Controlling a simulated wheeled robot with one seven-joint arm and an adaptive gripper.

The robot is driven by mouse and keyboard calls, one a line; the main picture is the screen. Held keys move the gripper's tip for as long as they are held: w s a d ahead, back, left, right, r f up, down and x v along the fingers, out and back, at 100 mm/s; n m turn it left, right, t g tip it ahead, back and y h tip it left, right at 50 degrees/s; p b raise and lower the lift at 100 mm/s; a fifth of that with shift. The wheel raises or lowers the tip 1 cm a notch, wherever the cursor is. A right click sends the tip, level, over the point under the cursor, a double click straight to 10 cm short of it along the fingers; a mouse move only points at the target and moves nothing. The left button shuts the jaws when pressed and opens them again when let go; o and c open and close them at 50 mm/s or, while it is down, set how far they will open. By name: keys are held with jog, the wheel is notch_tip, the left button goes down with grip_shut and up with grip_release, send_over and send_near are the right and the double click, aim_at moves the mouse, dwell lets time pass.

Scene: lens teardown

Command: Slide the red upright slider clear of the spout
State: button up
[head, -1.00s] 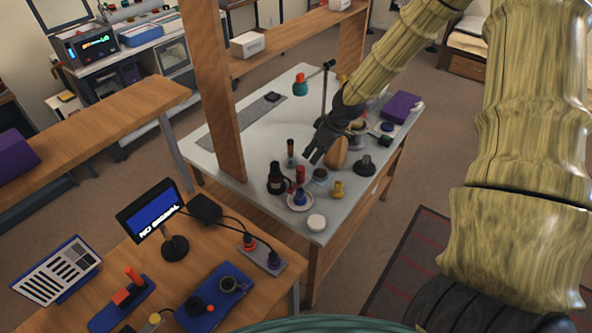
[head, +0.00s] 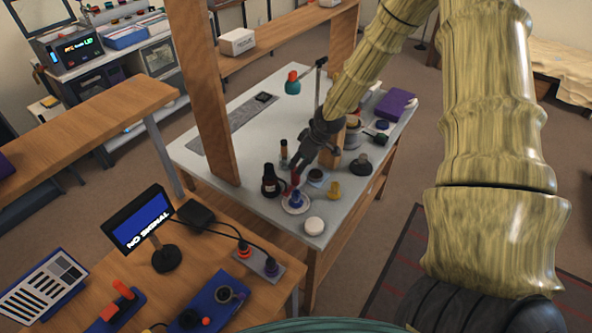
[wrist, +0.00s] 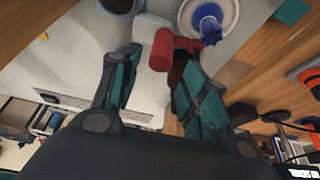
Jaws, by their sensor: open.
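The red slider (head: 295,179) is a small upright red cylinder on the white table. In the wrist view the red slider (wrist: 161,50) shows at the fingertips, between their lines. A dark bottle (head: 270,183) stands just left of it. A dark red part near it shows behind the right finger in the wrist view; I cannot tell whether this is the spout. My gripper (head: 298,163) is open, reaching down at the slider from above. It also shows in the wrist view (wrist: 155,66). I cannot tell whether a finger touches the slider.
A white dish with a blue piece (head: 296,202) stands close in front. A yellow piece (head: 333,191), a white round lid (head: 314,225) and a dark green-capped tube (head: 284,152) are nearby. A wooden post (head: 205,100) rises at the table's left.

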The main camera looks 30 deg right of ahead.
jog(key=shift+p+x, duration=0.85)
jog(key=shift+x, duration=2.45)
grip_shut()
jog(key=shift+w, duration=0.1)
